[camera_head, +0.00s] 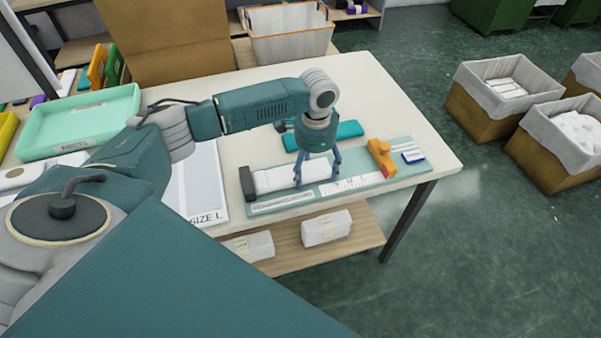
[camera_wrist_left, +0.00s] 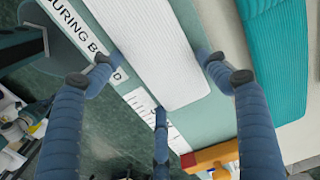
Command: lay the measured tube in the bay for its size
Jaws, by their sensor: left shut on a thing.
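A white ribbed tube (camera_head: 272,179) lies along the green measuring board (camera_head: 372,180), its left end by a dark stop block (camera_head: 246,183). My left gripper (camera_head: 304,172) reaches down over the right part of the tube and is shut on it. In the left wrist view the tube (camera_wrist_left: 160,50) lies between the blue fingers (camera_wrist_left: 160,85). An orange slider (camera_head: 381,157) stands on the board to the right, apart from the tube. A white bay marked SIZE L (camera_head: 203,185) lies left of the board. My right gripper is out of view.
A teal folded piece (camera_head: 340,132) lies behind the board. A mint tray (camera_head: 80,118) stands at the left. A white and blue item (camera_head: 413,155) sits at the board's right end. White bundles (camera_head: 326,227) lie on the shelf below. Lined bins (camera_head: 505,88) stand on the floor at right.

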